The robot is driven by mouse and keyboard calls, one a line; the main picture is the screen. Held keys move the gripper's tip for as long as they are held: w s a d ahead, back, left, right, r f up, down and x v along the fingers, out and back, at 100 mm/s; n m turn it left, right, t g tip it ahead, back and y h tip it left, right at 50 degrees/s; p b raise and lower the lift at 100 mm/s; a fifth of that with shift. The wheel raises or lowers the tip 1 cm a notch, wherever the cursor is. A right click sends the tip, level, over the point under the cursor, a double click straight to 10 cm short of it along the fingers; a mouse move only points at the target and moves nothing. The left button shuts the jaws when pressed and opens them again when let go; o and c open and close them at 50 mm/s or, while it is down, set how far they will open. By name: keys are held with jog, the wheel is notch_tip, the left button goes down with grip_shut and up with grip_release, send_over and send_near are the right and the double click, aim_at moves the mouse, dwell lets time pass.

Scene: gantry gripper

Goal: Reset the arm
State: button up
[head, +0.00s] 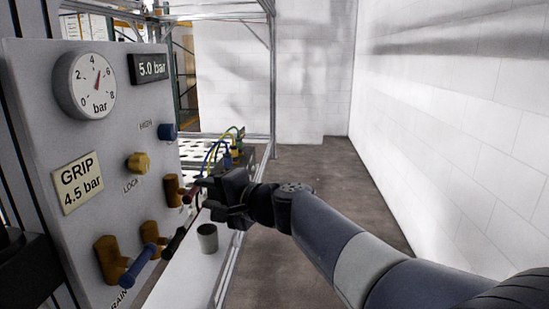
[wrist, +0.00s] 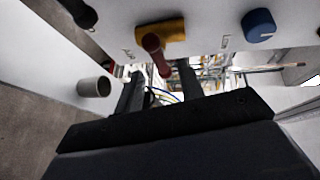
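My gripper (head: 204,198) is in front of the panel, beside a brass valve (head: 173,190) with a red handle (head: 190,194). In the wrist view the two dark fingers of my gripper (wrist: 159,82) stand apart with a gap between them. The red handle (wrist: 154,48) shows near the fingertips there, in front of its brass body (wrist: 174,29). I cannot tell whether a finger touches it. My arm (head: 335,240) reaches in from the lower right.
A grey cup (head: 207,238) stands below my gripper. Floor at right is clear.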

aim_at(195, 190)
jog(key=x, duration=0.3)
jog(key=shift+w+a+f, duration=0.15)
jog(key=shift+w+a, duration=0.05)
jog(key=shift+a, duration=0.15)
jog(key=shift+d+b, duration=0.1)
jog(key=shift+b, duration=0.25)
jog(key=shift+s+r+p, duration=0.1)
jog(key=shift+r+p, duration=0.15)
jog(key=shift+p, duration=0.15)
